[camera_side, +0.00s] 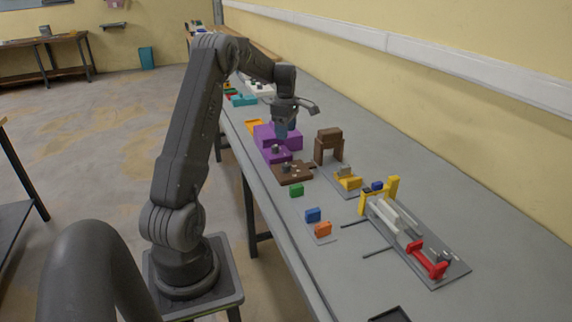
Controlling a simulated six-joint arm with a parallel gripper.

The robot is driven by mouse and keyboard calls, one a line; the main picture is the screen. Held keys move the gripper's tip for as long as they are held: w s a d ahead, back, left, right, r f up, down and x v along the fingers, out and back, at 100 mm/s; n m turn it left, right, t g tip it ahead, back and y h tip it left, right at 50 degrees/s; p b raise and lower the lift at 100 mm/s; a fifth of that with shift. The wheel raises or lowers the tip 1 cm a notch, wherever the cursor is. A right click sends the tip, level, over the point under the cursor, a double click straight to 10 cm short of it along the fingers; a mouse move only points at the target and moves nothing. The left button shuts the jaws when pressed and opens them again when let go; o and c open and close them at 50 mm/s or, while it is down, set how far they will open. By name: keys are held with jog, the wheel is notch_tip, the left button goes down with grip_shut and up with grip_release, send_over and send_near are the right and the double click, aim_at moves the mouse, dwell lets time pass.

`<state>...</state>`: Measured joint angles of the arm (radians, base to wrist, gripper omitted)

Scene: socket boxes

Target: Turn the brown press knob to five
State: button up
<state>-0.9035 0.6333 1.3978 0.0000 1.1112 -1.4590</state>
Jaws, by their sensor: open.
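A brown base (293,172) with small grey knob-like parts on top sits on the bench. A taller brown arch-shaped block (329,146) stands just behind and to the right of it. I cannot tell which part is the press knob or read any numbers. My gripper (292,112) is open, above and behind the brown base, over the purple blocks (277,137). A blue-grey piece (281,130) shows just under it; I cannot tell whether they touch.
A yellow-and-red fixture with grey bars (406,222) stands at the right. A wall runs along the bench's far side.

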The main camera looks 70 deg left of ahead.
aim_at(286, 164)
notch_tip(286, 164, down, 13)
jog(key=shift+d+f, duration=0.1)
dwell(0.3)
jog(key=shift+c, duration=0.2)
jog(key=c, duration=0.9)
